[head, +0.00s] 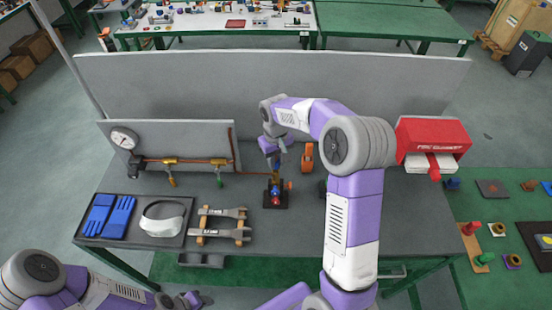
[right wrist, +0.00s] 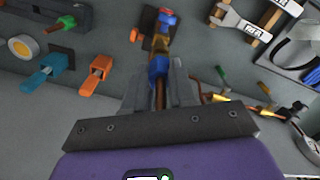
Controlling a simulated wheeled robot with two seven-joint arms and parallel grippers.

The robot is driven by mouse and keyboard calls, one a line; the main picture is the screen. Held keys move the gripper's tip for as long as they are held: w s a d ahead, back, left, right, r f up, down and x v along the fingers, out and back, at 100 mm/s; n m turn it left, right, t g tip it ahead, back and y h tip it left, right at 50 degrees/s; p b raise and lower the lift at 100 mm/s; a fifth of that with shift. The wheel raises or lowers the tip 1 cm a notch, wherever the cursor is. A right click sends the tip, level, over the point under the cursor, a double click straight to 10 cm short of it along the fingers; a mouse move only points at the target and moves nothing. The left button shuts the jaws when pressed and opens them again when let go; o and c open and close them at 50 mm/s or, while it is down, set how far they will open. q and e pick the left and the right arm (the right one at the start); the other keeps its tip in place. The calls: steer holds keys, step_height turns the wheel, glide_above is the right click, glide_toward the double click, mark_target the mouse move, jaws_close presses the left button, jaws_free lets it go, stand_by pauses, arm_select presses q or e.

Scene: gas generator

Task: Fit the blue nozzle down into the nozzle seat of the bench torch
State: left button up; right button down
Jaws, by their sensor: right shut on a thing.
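The bench torch (head: 275,194) stands on a dark base on the workbench, with a red and blue part low on it and a brass upper part. My right gripper (head: 274,160) is just above the torch. In the right wrist view my right gripper (right wrist: 161,85) is shut on the blue nozzle (right wrist: 158,67), with a copper-coloured stem between the fingers. The brass part of the torch (right wrist: 161,42) lies right beyond the nozzle's far end; I cannot tell whether they touch. The seat opening is hidden. My left gripper (head: 188,300) is low at the front edge, away from the torch.
Left of the torch are wrenches on a wooden rack (head: 220,226), a visor (head: 163,218), blue gloves (head: 108,215) and a gauge panel (head: 170,150). An orange clamp-like tool (head: 307,157) stands close right of the torch. A red box (head: 433,138) is at the right.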

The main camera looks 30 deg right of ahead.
steer(key=shift+f+b, duration=0.65)
steer(key=shift+f, duration=0.35)
steer(key=c, duration=0.8)
jaws_free()
steer(key=shift+c, duration=0.2)
steer(key=shift+r, duration=0.15)
step_height(320, 180, up, 7)
steer(key=shift+r, duration=0.2)
